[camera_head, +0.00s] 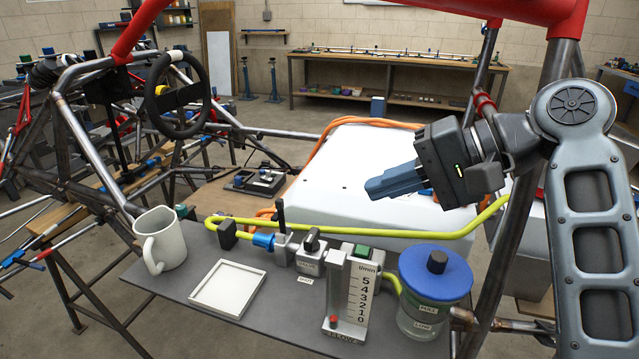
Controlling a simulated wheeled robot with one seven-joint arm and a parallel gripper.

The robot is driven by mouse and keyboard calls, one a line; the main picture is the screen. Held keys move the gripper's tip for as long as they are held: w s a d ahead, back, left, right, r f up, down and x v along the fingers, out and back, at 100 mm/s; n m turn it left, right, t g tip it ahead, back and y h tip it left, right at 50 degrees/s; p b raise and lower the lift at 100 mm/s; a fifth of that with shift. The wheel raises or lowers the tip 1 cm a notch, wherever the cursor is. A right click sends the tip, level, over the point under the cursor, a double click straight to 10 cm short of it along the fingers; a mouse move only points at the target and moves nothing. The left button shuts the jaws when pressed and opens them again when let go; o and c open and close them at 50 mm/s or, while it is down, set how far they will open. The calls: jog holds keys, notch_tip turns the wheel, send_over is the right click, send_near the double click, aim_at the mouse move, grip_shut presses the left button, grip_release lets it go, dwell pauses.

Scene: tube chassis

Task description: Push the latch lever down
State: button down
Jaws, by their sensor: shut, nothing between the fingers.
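A small black lever (281,211) stands upright on a grey block (285,248) in the middle of the dark shelf; it looks like the latch lever. A blue fitting (263,241) on the yellow hose (340,231) meets the left side of this block. My gripper (372,189) is shut and empty. It points left, in the air above the white box, to the right of the lever and higher in the picture. It is clear of the lever.
On the shelf (192,284) are a white mug (160,240), a white square tray (228,288), a knobbed valve block (311,254), a flow gauge (352,290) and a blue-lidded jar (433,282). A white box (350,172) is behind. Chassis tubes rise at both sides.

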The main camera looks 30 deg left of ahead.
jog(key=shift+w, duration=0.3)
jog(key=p, duration=0.1)
send_near(283, 204)
jog(key=f, duration=0.1)
jog(key=a+f, duration=0.1)
jog(key=f, duration=0.1)
jog(key=shift+s+a+f, duration=0.25)
jog(key=shift+f, duration=0.05)
jog(key=shift+s+a, duration=0.25)
jog(key=shift+a, duration=0.9)
jog(key=shift+s+a+p, duration=0.15)
jog(key=shift+a+p, duration=0.2)
jog(key=shift+a, duration=0.35)
jog(key=shift+a, duration=0.1)
